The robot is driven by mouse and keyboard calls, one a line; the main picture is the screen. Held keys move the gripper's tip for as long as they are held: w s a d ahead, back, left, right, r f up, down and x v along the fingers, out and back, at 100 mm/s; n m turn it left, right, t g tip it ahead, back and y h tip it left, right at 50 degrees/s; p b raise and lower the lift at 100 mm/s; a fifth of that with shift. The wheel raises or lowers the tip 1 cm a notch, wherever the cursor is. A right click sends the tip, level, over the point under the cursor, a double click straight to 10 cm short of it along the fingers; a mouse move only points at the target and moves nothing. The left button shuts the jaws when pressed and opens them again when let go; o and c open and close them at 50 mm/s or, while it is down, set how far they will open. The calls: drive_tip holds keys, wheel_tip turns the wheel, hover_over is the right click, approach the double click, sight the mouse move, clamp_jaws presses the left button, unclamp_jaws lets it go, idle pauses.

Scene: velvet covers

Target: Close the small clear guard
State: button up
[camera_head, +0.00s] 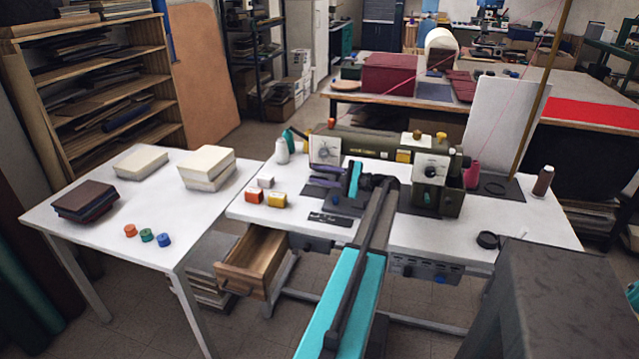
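The olive-green sewing machine (380,143) stands on the white table, with a cream dial plate at its left end. I cannot make out the small clear guard; it is too small or hidden near the machine's left end. My arm reaches up from the bottom of the picture and bends left in front of the machine. My gripper (312,174) has two dark purple fingers pointing left, with a narrow gap between them. It is just below the machine's left end, and nothing shows between the fingers. I cannot tell whether it touches the machine.
Orange and yellow blocks (276,199) and a dark flat strip (330,219) lie left of my arm. A wooden drawer (254,262) stands open below the table edge. A brown thread cone (543,181) and a black ring (488,240) are at the right.

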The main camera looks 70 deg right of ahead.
drive_tip(key=s+a+r+b, duration=0.1)
drive_tip(key=s+a, duration=0.1)
drive_tip(key=a, duration=0.5)
drive_tip(key=s+a+b, duration=0.1)
drive_tip(key=s+a, duration=0.2)
drive_tip(key=a, duration=0.5)
drive_tip(key=shift+s+r, duration=0.35)
drive_tip(key=shift+o, duration=0.2)
